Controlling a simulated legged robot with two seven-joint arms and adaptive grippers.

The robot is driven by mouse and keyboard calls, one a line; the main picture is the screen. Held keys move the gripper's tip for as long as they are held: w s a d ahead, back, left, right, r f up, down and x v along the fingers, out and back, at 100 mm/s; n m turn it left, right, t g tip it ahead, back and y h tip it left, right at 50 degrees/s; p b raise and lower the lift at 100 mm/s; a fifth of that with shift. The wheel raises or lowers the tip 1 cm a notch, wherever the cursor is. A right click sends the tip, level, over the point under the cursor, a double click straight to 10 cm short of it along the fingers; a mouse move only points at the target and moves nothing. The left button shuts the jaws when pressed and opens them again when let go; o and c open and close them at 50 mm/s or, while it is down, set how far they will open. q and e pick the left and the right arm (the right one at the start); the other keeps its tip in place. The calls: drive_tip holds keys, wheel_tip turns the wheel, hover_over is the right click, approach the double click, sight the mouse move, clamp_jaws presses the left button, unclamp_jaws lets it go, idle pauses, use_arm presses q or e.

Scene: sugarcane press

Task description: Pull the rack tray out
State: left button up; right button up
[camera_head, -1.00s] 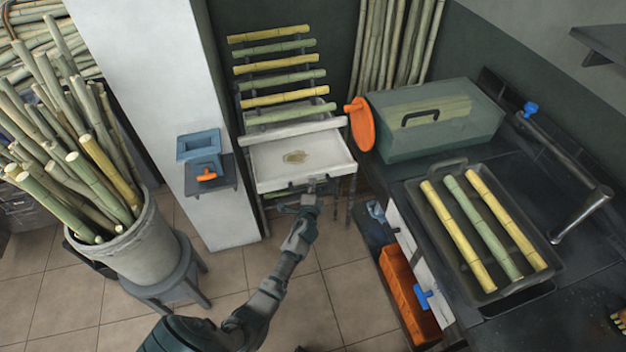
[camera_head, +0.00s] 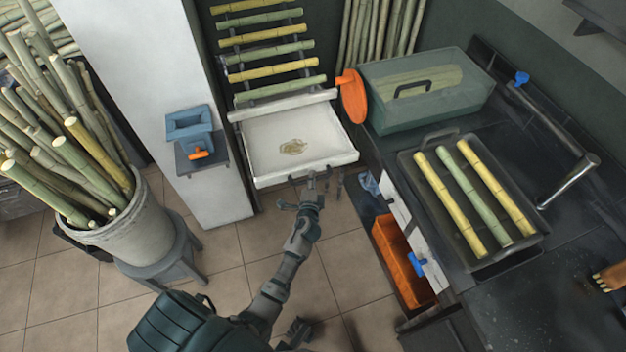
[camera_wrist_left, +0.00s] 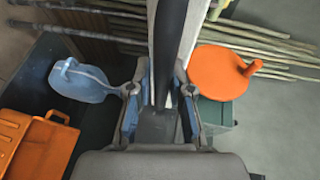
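My left gripper (camera_head: 311,184) is at this handle. The contact itself is partly hidden.
A bucket of canes (camera_head: 128,225) on a stool stands left. A counter at right holds a dark tray (camera_head: 447,131) with 3 canes and a green box (camera_head: 465,85). An orange disc (camera_head: 353,97) and an orange bin (camera_head: 395,255) are close to the rack tray's right. Floor in front is clear.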

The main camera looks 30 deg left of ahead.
use_arm(q)
drive_tip(key=shift+o, duration=1.2)
drive_tip(key=shift+a+f, duration=0.25)
drive_tip(key=shift+s+d+r, duration=0.15)
drive_tip(key=shift+d+r, duration=0.1)
drive_tip(key=shift+d, duration=0.25)
drive_tip(key=v, duration=1.1)
drive_tip(key=shift+s, duration=0.3)
use_arm(e)
drive_tip(key=shift+d, duration=0.1)
use_arm(q)
drive_tip(key=shift+a+f, duration=0.15)
drive_tip(key=shift+a, duration=0.15)
use_arm(e)
drive_tip(key=shift+a, duration=0.2)
